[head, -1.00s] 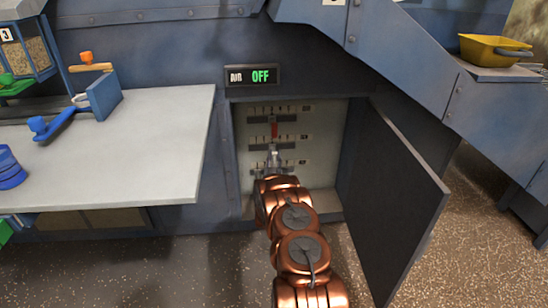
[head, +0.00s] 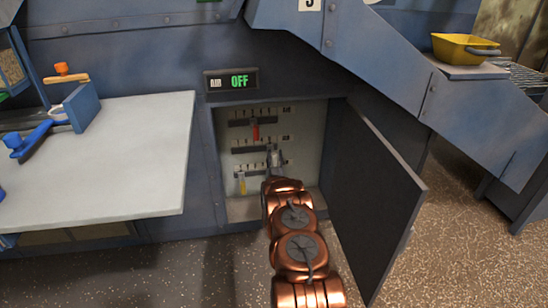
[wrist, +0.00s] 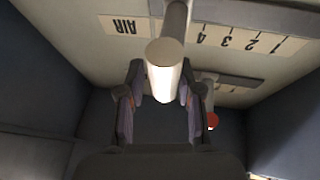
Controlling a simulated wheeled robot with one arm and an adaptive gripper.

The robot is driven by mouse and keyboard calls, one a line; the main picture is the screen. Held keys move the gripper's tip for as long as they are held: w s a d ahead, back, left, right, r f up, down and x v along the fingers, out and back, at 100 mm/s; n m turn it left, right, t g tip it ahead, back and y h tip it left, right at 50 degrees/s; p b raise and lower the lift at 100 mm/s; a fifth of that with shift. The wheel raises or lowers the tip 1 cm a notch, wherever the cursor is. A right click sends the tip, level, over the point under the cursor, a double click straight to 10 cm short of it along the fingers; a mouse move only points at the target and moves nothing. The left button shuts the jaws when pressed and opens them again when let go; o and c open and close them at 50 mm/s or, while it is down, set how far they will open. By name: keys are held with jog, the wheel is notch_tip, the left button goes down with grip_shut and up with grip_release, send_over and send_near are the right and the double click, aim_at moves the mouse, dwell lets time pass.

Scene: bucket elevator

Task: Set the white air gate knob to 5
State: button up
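The white air gate knob (wrist: 165,68) sticks out between the fingers of my gripper (wrist: 162,85) in the wrist view. The fingers close in on its two sides and look shut on it. The AIR scale (wrist: 250,38) shows upside down there. Its numbers 1 to 4 are readable on the right; the knob stands past the 4, between it and the AIR label (wrist: 124,25), and covers the 5 spot.
A red knob (head: 256,132) sits mid-way on the upper slot and a yellow knob (head: 241,183) at the left of the lower one. The open cabinet door (head: 375,205) stands close to the right of my arm. The display (head: 231,81) reads OFF.

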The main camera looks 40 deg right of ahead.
jog(key=shift+o, duration=1.3)
jog(key=shift+s+a+f, duration=0.1)
jog(key=shift+a+f, duration=0.05)
jog(key=shift+v, duration=3.6)
